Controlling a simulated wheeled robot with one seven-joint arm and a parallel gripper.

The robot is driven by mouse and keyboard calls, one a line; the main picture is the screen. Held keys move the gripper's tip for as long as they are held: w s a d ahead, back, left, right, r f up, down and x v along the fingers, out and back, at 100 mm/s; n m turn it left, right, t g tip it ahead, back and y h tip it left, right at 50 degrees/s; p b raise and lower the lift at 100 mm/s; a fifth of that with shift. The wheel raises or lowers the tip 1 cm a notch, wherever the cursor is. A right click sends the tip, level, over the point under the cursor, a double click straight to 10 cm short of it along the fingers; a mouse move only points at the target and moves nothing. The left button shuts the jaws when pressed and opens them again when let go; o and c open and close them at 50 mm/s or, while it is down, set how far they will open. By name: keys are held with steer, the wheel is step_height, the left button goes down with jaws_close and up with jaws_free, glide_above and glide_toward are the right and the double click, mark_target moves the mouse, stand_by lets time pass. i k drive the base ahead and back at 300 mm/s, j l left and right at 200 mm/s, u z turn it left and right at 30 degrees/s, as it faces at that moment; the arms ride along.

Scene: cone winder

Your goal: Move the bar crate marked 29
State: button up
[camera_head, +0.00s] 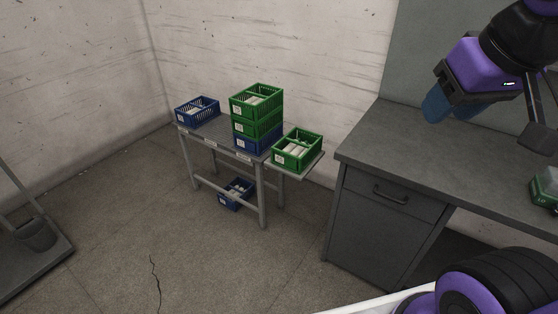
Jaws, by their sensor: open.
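Several bar crates with white labels show on and around a small grey table; the numbers are too small to read, so I cannot tell which is 29. A blue crate (197,110) sits at the table's left end. A stack has a top green crate (257,100), a middle green crate (258,127) and a bottom blue crate (258,143). Another green crate (297,150), holding pale bars, rests on a shelf at the table's right end. A blue crate (235,194) sits low under the table. My gripper (450,106) is open at upper right, above the desk, far from the crates.
The grey table (215,130) stands against the wall. A dark desk (400,145) with a drawer is to its right; a green container (546,187) is cut off at its right edge. A grey platform with a bucket (35,234) is at left. The floor between is clear.

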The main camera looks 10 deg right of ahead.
mark_target(209, 109)
steer(key=i+j+z, duration=0.1)
steer(key=z, duration=0.3)
steer(key=j+z, duration=0.2)
steer(key=z, duration=0.25)
steer(key=i+j+z, duration=0.1)
steer(key=z, duration=0.3)
steer(key=j+z, duration=0.3)
steer(key=j, duration=0.2)
steer(key=j+z, duration=0.25)
steer(key=j, duration=1.4)
steer(key=i+j, duration=0.1)
steer(key=j, duration=1.05)
steer(key=j+z, duration=0.1)
steer(key=j, duration=0.8)
steer(key=k+j+z, duration=0.1)
steer(key=j, duration=0.8)
steer(key=k+j+z, duration=0.1)
steer(key=j, duration=3.15)
steer(key=j+z, duration=0.45)
steer(key=j, duration=0.5)
steer(key=k+l, duration=0.05)
